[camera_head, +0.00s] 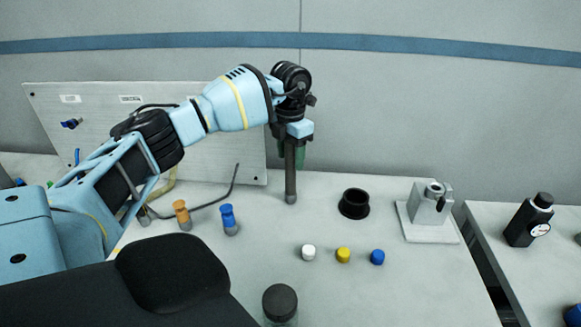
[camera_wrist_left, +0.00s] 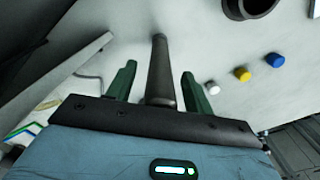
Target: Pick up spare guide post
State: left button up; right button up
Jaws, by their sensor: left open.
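The guide post (camera_head: 291,178) is a slim dark grey rod with a lighter lower end. It appears to stand upright on the table, below and in front of the back panel's right edge. My left gripper (camera_head: 303,154) points down over it with green fingers. In the left wrist view, the post (camera_wrist_left: 160,68) lies between the two spread fingers of the left gripper (camera_wrist_left: 158,75), with a visible gap on each side. The left gripper is open and holds nothing. My right gripper is not in view.
A black ring-shaped cup (camera_head: 354,204) and a metal fixture (camera_head: 428,212) stand to the right. White (camera_head: 308,253), yellow (camera_head: 343,255) and blue (camera_head: 377,257) caps sit in front. Orange (camera_head: 182,215) and blue (camera_head: 229,220) pegs stand left, near a cable. A metal panel (camera_head: 90,125) stands behind.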

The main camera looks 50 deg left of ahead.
pick_arm(q)
grip_shut()
dwell(0.3)
jog(key=shift+r, duration=0.2)
